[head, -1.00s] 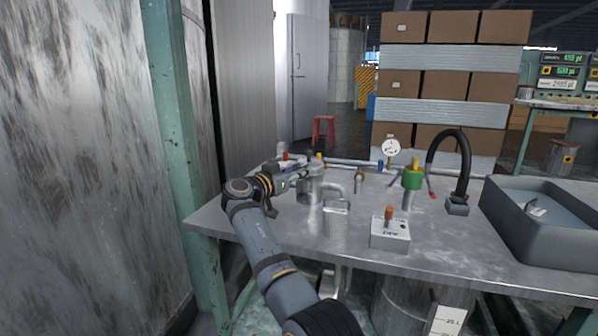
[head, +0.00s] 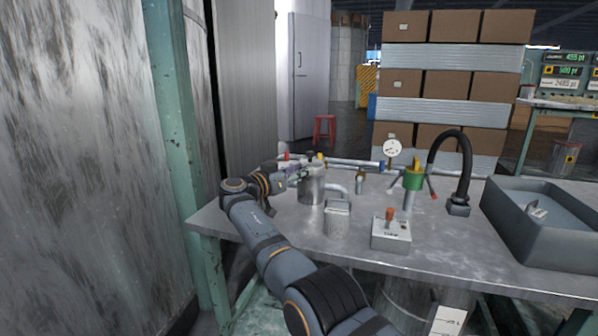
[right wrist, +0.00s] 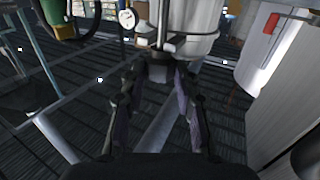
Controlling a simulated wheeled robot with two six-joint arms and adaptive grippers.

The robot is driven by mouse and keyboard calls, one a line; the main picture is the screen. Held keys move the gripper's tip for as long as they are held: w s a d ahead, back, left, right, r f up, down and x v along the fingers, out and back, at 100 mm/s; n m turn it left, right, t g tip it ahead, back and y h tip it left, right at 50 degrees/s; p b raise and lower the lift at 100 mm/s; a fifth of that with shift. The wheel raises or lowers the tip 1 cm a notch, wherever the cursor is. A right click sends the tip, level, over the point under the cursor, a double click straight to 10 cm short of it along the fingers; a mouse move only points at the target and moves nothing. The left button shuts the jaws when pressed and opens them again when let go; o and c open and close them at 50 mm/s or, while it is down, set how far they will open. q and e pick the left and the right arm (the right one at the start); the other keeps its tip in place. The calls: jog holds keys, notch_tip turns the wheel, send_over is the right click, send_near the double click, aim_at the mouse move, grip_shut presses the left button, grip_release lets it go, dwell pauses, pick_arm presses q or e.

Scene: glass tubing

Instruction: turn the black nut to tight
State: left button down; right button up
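I cannot make out the black nut for certain in either view. My right gripper (head: 297,173) is at the left part of the metal bench, beside the upper rim of a steel cylinder (head: 312,188). My wrist hides part of that spot. In the right wrist view the two fingers of this gripper (right wrist: 158,72) stand apart. A small grey piece with a dark upper edge shows between or beyond their tips, below a thin upright rod (right wrist: 162,25). I cannot tell whether the fingers touch it. My left gripper is not in view.
A grey control box (head: 391,235) with an orange-topped lever, a green valve (head: 413,180), a black hose (head: 466,165) and a gauge (head: 392,148) stand on the bench. A deep grey tray (head: 548,238) is at right. A green post (head: 176,130) stands close left.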

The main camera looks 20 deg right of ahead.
jog(key=o, duration=0.5)
jog(key=shift+c, duration=0.2)
jog(key=shift+s+f+t, duration=0.1)
jog(key=shift+f+t, duration=0.1)
jog(key=shift+t, duration=0.1)
